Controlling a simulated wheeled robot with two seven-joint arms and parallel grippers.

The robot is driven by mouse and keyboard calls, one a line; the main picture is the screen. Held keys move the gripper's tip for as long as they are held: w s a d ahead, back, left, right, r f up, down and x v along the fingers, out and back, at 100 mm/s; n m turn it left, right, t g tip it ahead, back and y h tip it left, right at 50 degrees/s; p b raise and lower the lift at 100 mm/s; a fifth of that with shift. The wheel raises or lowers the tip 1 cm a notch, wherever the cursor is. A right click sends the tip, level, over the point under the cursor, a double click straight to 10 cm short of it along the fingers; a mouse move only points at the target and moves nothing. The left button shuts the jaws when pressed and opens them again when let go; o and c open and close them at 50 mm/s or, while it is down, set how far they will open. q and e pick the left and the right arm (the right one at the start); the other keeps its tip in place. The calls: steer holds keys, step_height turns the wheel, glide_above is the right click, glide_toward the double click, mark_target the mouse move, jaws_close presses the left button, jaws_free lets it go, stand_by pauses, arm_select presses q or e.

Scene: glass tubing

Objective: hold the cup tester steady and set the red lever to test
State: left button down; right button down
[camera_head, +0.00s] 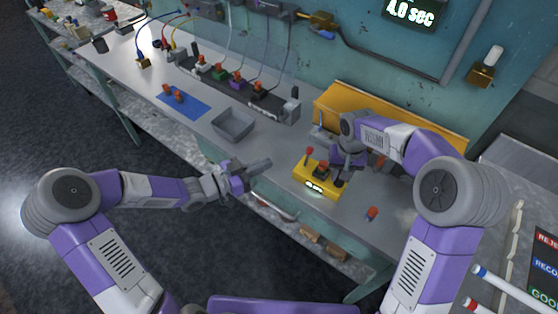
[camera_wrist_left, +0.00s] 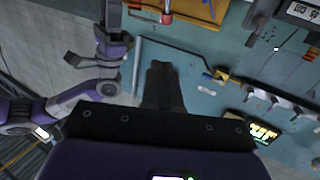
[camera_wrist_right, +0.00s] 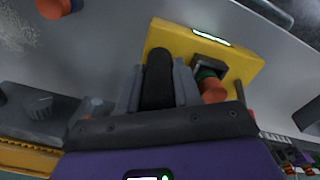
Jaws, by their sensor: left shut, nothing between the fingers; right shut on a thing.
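The yellow cup tester (camera_head: 316,190) sits near the table's front edge, with a lit display on its front. Its red lever (camera_head: 309,151) stands up at its left end. A dark socket (camera_head: 321,170) is in its middle; the right wrist view shows an orange and green plug (camera_wrist_right: 212,88) seated there. My right gripper (camera_wrist_right: 159,82) is shut on a black upright handle (camera_wrist_right: 158,72) at the tester's other end. My left gripper (camera_head: 266,163) is shut and empty, left of the tester and apart from the lever. The left wrist view shows its closed fingers (camera_wrist_left: 162,75).
A grey tray (camera_head: 232,123) stands left, beyond the left gripper. A dark rack (camera_head: 245,90) with several coloured plugs lies behind it. A loose orange plug (camera_head: 371,213) is right of the tester. A yellow bin (camera_head: 340,100) stands along the wall behind.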

arm_select(q)
steer(key=shift+s+a+r, duration=0.2)
steer(key=shift+s+a, duration=0.1)
steer(key=shift+a, duration=0.2)
steer(key=shift+s+a+r, duration=0.15)
steer(key=shift+s+a, duration=0.15)
steer(key=shift+a, duration=0.15)
arm_select(e)
steer(key=c, duration=0.7)
jaws_free()
